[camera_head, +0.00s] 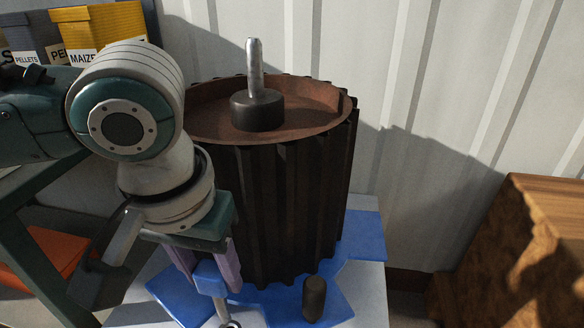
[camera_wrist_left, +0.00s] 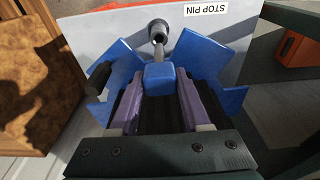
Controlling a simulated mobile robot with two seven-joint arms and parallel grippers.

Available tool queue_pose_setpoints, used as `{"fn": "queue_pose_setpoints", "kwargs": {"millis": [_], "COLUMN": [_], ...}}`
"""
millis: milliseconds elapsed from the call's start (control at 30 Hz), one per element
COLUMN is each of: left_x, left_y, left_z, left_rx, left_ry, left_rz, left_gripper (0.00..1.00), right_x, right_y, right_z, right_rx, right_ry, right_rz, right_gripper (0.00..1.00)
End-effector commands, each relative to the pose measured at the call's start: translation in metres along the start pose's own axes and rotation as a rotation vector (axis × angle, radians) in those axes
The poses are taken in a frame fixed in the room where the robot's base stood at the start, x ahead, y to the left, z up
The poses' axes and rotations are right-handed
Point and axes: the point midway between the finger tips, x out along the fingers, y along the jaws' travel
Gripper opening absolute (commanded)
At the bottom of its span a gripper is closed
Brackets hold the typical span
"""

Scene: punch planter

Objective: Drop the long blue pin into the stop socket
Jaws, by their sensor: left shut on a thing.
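The long blue pin (camera_head: 208,278) has a blue block head and a thin grey metal shank. My left gripper (camera_head: 207,270) is shut on its head, with the shank pointing down. The head also shows between the purple fingers in the left wrist view (camera_wrist_left: 159,79). The stop socket (camera_wrist_left: 158,29) is a dark round ring on the white board, beside an upside-down "STOP PIN" label (camera_wrist_left: 206,10). The socket is partly cut off at the bottom of the head view (camera_head: 231,325). The shank's tip appears close to the ring; I cannot tell whether it is inside. My right gripper is not in view.
A dark ribbed drum (camera_head: 290,210) with a rusty top and an upright metal spindle (camera_head: 255,70) stands right behind the gripper. Blue angular plates (camera_head: 362,240) spread beneath it. A short dark peg (camera_head: 314,298) stands to the right. A wooden box (camera_head: 530,250) is far right.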

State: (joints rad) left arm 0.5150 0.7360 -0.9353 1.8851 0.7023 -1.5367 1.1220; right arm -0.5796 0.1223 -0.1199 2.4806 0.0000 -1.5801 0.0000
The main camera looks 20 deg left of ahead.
Motion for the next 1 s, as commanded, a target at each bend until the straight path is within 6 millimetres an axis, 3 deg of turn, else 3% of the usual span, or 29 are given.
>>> {"fn": "queue_pose_setpoints", "kwargs": {"millis": [300, 1000], "left_x": [0.016, 0.015], "left_y": [0.000, 0.000], "left_z": [0.003, 0.002], "left_rx": [0.000, 0.000], "left_ry": [0.000, 0.000], "left_rz": [0.000, 0.001], "left_gripper": [0.00, 0.00], "right_x": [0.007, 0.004], "right_y": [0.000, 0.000], "right_z": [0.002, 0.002], "right_rx": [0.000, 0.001], "right_ry": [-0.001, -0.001], "right_rz": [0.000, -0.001], "right_gripper": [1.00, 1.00]}}
